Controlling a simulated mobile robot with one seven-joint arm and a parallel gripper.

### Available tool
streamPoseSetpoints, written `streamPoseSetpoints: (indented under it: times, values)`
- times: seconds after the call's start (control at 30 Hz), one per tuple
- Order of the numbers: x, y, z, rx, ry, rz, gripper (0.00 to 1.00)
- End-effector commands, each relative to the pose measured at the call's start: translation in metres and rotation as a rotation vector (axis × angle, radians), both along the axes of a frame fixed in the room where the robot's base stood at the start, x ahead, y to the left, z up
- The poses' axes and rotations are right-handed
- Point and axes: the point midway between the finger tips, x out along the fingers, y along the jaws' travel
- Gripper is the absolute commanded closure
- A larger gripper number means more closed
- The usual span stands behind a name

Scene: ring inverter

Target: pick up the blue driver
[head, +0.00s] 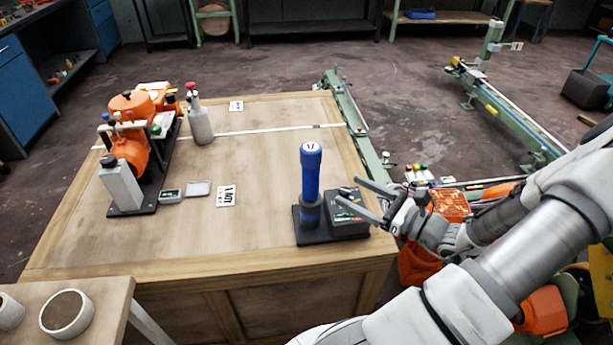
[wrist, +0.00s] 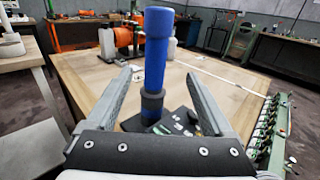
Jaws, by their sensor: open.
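The blue driver (head: 310,172) stands upright in a dark stand (head: 318,238) near the front right of the wooden table (head: 262,184). Its top carries a white mark. My gripper (head: 358,198) is open and comes in from the right, a short way right of the driver. In the wrist view the blue driver (wrist: 156,50) rises ahead of the gap between the two open fingers (wrist: 158,86). Its lower part and the dark collar show above the stand. The fingers do not appear to touch it.
A black box (head: 347,213) sits on the stand right of the driver. Small cards lie mid-table. Green rails (head: 355,120) run along the table's right edge.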

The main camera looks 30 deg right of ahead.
Motion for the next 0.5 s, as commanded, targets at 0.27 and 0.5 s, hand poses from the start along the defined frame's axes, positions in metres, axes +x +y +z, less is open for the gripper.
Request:
streamPoseSetpoints:
  times: [0.27, 0.5]
  values:
    - [0.059, 0.023, -0.002, -0.001, 0.000, 0.007, 0.14]
    - [0.091, 0.033, -0.002, -0.004, 0.001, 0.005, 0.14]
